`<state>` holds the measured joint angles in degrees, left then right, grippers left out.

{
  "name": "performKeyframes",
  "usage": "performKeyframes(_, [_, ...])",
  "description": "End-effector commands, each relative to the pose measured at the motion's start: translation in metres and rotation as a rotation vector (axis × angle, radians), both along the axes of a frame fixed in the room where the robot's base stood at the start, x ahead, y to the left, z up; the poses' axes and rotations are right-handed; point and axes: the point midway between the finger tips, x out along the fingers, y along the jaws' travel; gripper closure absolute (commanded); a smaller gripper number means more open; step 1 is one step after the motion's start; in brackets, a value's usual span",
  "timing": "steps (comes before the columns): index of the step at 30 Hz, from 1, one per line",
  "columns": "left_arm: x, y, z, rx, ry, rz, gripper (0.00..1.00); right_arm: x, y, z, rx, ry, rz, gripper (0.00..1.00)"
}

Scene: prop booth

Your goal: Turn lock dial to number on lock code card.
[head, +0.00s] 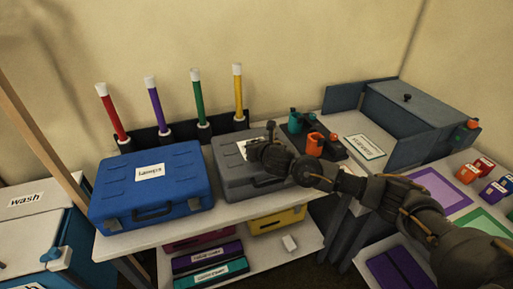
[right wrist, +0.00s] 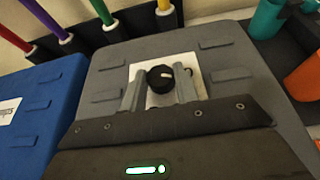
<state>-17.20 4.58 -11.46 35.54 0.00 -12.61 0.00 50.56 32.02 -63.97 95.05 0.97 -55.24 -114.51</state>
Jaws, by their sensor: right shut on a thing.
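The lock dial (right wrist: 160,77) is a round black knob with a pale pointer mark, on a white plate (right wrist: 153,98) on the lid of a grey case (head: 229,171). My right gripper (right wrist: 158,92) has its two fingers on either side of the dial and is shut on it. The pointer appears turned to the right in the right wrist view. In the head view my right gripper (head: 262,146) hides the dial and most of the plate. A white card with writing (head: 367,147) lies to the right on the table; I cannot read it. My left gripper is not in view.
A blue case (head: 151,188) labelled "lamps" stands left of the grey case. Red, purple, green and yellow tubes stand in a black rack (head: 155,137) behind. Orange and green items (head: 315,141) on a dark tray stand close on the right.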

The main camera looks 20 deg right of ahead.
Motion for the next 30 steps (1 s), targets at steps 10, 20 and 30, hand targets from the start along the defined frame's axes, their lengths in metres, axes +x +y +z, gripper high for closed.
performKeyframes(10, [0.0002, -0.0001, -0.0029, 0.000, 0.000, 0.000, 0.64, 0.0001, 0.0006, 0.0003, -0.001, 0.000, -0.019, 0.93])
performKeyframes(20, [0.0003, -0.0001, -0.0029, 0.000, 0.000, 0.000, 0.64, 0.0001, 0.0003, 0.0001, -0.001, 0.000, -0.019, 0.49])
performKeyframes(30, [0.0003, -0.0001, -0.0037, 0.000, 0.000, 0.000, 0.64, -0.0022, -0.0002, 0.0008, -0.001, 0.000, -0.019, 0.48])
